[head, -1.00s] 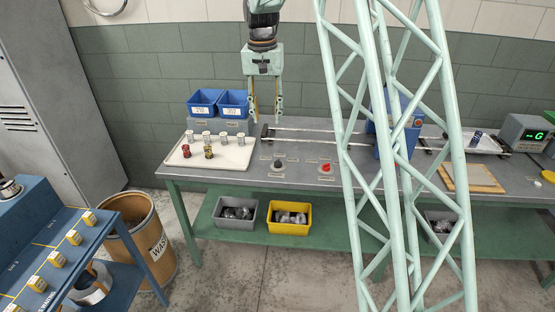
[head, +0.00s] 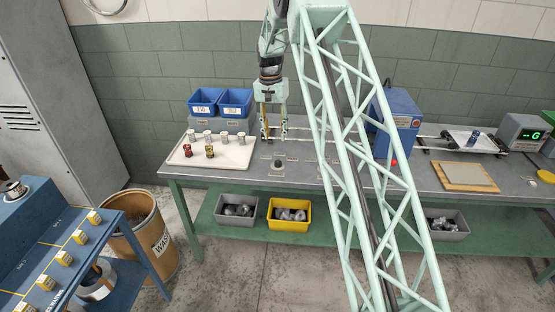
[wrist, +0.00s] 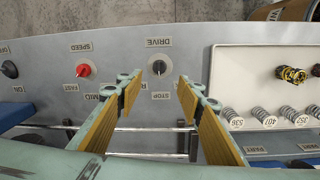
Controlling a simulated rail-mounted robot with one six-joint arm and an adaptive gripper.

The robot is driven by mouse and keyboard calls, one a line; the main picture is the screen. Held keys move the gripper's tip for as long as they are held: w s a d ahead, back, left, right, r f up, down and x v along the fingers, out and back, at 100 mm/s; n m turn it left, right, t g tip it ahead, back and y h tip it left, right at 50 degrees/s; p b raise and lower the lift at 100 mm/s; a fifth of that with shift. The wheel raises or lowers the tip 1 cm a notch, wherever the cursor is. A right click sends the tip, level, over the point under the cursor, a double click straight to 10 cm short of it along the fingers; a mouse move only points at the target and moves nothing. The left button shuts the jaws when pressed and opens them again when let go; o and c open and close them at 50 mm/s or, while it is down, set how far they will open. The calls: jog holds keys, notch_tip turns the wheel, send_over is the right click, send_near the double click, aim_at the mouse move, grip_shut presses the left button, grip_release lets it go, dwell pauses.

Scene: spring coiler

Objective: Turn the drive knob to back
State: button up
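The drive knob (wrist: 159,67) is a small black knob on the bench top, under the upside-down label DRIVE (wrist: 158,43) in the wrist view. A STOP label (wrist: 162,96) lies below it in the picture; its other position labels are partly hidden by my fingers. A pale mark on the knob seems to point down the picture, toward STOP. In the head view the knob (head: 279,163) sits near the front of the bench. My gripper (head: 274,139) is open and empty, pointing down above the bench behind the knob. In the wrist view its fingertips (wrist: 157,84) are apart, with the knob just beyond the gap.
A red speed knob (wrist: 83,70) and another black knob (wrist: 9,69) sit to the left in the wrist view. The white tray (head: 236,160) with springs stands left of my gripper in the head view. Blue bins (head: 236,101) stand behind, and metal rods cross the bench.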

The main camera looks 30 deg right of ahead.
aim_at(278, 160)
jog(key=shift+w+d+f, duration=0.2)
jog(key=shift+d+f, duration=0.05)
jog(key=shift+f, duration=0.3)
jog(key=shift+s+d+f+b, duration=0.1)
jog(key=shift+f, duration=2.2)
jog(key=shift+s+d+f+b, duration=0.1)
jog(key=shift+s+f, duration=0.05)
jog(key=shift+f, duration=2.1)
jog(key=shift+s+d+f+b, duration=0.1)
jog(key=shift+f, duration=2.2)
jog(key=c, duration=0.8)
